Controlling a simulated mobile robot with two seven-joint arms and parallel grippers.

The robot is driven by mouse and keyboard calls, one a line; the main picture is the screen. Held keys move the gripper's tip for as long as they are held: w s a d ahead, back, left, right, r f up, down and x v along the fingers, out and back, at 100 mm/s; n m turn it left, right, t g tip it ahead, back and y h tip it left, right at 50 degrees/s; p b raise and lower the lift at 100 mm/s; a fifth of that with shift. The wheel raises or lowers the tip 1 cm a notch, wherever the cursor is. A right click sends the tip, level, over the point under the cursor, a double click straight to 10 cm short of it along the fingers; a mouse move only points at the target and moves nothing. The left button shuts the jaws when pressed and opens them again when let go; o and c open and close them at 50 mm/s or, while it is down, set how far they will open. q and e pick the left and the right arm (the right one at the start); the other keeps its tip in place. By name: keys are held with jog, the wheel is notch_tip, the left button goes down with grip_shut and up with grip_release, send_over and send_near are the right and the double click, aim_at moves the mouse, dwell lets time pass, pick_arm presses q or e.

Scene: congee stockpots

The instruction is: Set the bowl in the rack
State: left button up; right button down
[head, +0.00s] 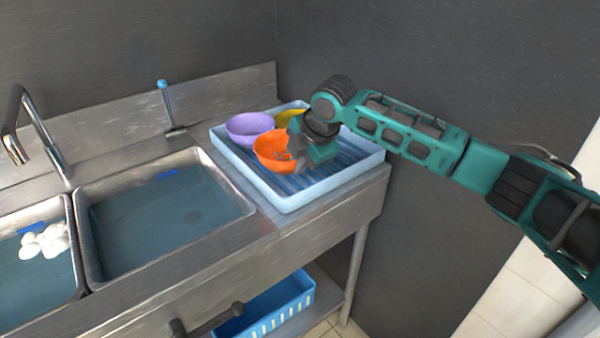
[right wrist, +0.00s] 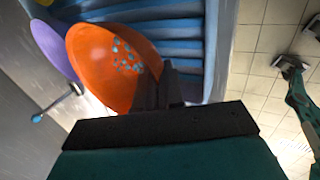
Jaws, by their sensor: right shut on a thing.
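The orange bowl (head: 268,149) is at the light-blue ribbed rack (head: 290,205) on the steel counter. It stands in front of a purple bowl (head: 248,125) and a partly hidden yellow bowl (head: 290,117). My right gripper (head: 298,153) is shut on the orange bowl's right rim. In the right wrist view, the bowl (right wrist: 100,62) is tilted in the picture, with blue specks inside, and the dark fingers (right wrist: 158,85) meet its rim. I cannot tell whether its base touches the rack's ribs. My left gripper does not show.
Left of the rack is a water-filled sink basin (head: 150,225). A second basin holds several white round things (head: 45,240). A faucet (head: 35,135) stands behind them. A blue basket (head: 275,305) sits on the shelf below. The dark wall is close behind the rack.

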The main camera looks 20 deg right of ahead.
jog(key=shift+f, duration=1.45)
jog(key=c, duration=1.3)
grip_release()
jog(key=shift+f, duration=0.1)
jog(key=shift+o, duration=0.2)
jog(key=v, duration=1.2)
jog(key=shift+p, duration=0.45)
